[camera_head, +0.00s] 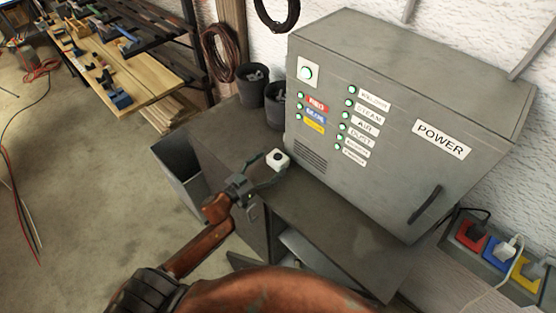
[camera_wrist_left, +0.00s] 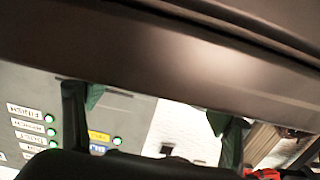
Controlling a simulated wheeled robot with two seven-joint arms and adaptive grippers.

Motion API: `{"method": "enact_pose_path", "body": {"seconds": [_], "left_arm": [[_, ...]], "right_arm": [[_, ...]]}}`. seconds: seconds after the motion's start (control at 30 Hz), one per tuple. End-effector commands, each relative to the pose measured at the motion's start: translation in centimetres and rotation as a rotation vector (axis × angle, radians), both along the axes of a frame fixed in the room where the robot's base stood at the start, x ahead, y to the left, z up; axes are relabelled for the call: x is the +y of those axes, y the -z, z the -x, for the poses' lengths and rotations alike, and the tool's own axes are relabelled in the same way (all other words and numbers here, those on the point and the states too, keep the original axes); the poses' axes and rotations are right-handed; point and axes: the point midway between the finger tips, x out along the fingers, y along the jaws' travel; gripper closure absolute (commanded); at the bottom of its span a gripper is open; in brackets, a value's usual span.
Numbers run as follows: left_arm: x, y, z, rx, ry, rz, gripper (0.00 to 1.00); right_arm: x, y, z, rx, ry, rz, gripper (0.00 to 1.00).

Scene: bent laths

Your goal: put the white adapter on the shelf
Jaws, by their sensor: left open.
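The white adapter (camera_head: 277,160), a small white block with a dark round face, shows in the head view at the front left of the grey power box, over the dark cabinet top. My left gripper (camera_head: 266,172) is open, with its fingertips close to the adapter's near side; I cannot tell if they touch it. My right gripper is not in view.
The power box (camera_head: 400,130) with lit green buttons stands right behind the adapter. Two dark buckets (camera_head: 250,85) stand at the back left. A socket strip with red, blue and yellow outlets (camera_head: 490,245) is at right.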

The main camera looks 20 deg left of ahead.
Motion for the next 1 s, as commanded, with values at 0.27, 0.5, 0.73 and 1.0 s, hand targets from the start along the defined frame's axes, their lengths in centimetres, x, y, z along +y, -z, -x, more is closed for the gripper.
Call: {"method": "enact_pose_path", "body": {"seconds": [0.27,0.5,0.73,1.0], "left_arm": [[-1.1,0.2,-3.2,-0.001,-0.002,0.0,0.25],[-1.1,0.3,-3.3,0.0,-0.002,0.0,0.25],[-1.1,0.3,-3.3,0.0,-0.002,0.0,0.41],[-1.1,0.3,-3.3,0.0,-0.002,0.0,0.59]], "right_arm": [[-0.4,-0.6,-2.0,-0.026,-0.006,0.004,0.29],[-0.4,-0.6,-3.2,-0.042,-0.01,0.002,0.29],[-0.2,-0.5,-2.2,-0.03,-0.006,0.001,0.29],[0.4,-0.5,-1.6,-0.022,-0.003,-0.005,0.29]]}}
